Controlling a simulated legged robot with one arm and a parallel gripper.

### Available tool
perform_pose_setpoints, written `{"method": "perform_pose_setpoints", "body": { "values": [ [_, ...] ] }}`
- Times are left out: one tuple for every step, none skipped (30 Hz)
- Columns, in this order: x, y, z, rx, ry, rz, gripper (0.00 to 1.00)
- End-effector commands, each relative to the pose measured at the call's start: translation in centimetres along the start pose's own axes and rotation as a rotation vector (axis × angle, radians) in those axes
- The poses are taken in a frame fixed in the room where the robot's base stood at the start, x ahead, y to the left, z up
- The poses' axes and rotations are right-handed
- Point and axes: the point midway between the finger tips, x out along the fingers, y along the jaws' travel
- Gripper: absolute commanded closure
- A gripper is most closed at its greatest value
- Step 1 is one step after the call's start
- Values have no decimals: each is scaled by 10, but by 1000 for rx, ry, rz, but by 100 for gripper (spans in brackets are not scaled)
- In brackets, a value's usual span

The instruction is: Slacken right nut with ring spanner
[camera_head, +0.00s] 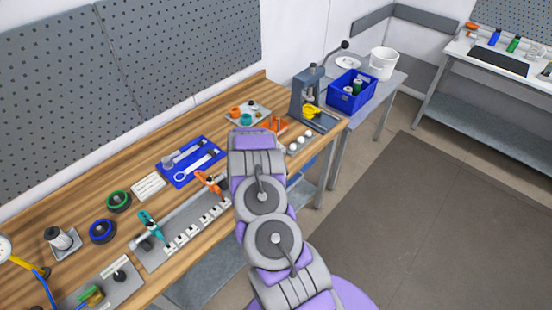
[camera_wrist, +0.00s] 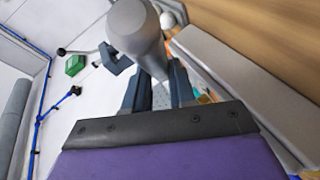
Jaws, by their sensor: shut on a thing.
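My gripper (camera_wrist: 155,90) is shut on a smooth grey thing (camera_wrist: 140,28) with a broad rounded end and a narrower neck between the fingers. I cannot tell whether it is a spanner. In the head view my own arm hides the gripper. A ring spanner (camera_head: 198,166), pale and slim with a ring at its left end, appears to lie on a blue mat (camera_head: 213,151) on the wooden bench. A second pale tool-like shape (camera_head: 178,158) lies beside it. No right nut can be made out.
A grey fixture (camera_head: 180,258) with teal (camera_head: 150,226) and orange (camera_head: 208,182) clamps lies along the bench's front edge. A grey press (camera_head: 309,93) stands at the far end, beside a blue bin (camera_head: 351,93). The floor mat (camera_head: 440,205) at right is clear.

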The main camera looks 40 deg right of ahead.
Motion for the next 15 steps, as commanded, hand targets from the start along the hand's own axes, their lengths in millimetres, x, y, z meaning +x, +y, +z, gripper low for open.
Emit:
{"method": "perform_pose_setpoints", "body": {
  "values": [
    [0,1,-3,0,6,2,100],
    [0,1,-3,0,6,2,100],
    [0,1,-2,0,5,2,100],
    [-1,1,-2,1,5,2,100],
    [-1,2,-2,1,5,2,100],
    [-1,2,-3,1,5,2,100],
    [-1,2,-3,1,5,2,100],
    [-1,3,-3,1,5,2,100],
    [-1,3,-3,1,5,3,100],
    [-1,4,-3,1,5,3,100],
    [-1,4,-3,1,5,3,100],
    [-2,4,-4,1,6,3,100],
    [-2,5,-4,1,5,3,100],
    [-2,5,-4,2,6,4,100],
    [-2,6,-4,2,6,4,100]
  ]
}}
